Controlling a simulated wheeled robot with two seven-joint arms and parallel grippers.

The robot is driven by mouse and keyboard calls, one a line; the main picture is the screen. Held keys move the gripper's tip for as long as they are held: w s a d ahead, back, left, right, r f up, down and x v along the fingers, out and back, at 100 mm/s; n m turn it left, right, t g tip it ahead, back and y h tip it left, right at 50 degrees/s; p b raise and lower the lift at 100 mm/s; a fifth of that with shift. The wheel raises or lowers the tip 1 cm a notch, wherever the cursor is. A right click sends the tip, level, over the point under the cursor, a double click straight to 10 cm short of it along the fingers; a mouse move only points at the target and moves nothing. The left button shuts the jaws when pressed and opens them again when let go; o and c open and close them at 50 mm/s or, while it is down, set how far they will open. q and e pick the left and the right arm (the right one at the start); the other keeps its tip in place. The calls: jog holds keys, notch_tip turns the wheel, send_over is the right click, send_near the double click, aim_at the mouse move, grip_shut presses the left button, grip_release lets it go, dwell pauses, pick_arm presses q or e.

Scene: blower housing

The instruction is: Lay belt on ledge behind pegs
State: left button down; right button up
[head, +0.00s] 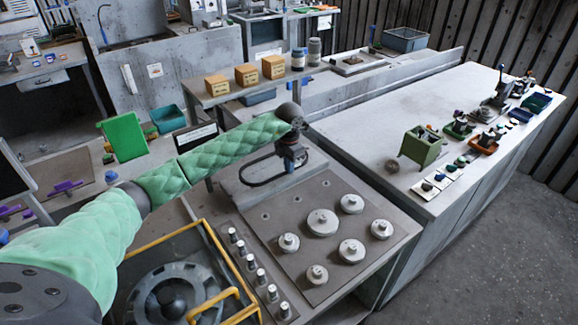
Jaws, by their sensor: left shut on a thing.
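My left gripper (290,164) points down at the end of the green-sleeved arm and is shut on the black belt (262,183). The belt is a long narrow loop that extends left from the gripper. It is over the grey ledge (228,184) at the back of the sloped panel; I cannot tell whether it touches the ledge. Several pale round pegs (322,222) stand on the dark panel (268,232) in front of the ledge. My right gripper is not in view.
A row of small metal cylinders (250,262) lines the panel's left side. A yellow-framed blower housing (172,292) lies left of them. Wooden boxes (246,75) stand on a shelf behind. A long bench (400,125) at right holds a green box (422,147).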

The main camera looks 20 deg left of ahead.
pick_arm(q)
jog(key=shift+f+b, duration=0.15)
jog(key=shift+b, duration=0.2)
dwell(0.6)
jog(key=shift+f+b, duration=0.9)
jog(key=shift+b, duration=0.2)
dwell(0.4)
jog(key=c, duration=1.5)
grip_release()
jog(key=shift+o, duration=0.2)
jog(key=shift+r, duration=0.15)
jog(key=shift+r+p, duration=0.35)
jog(key=shift+r, duration=0.8)
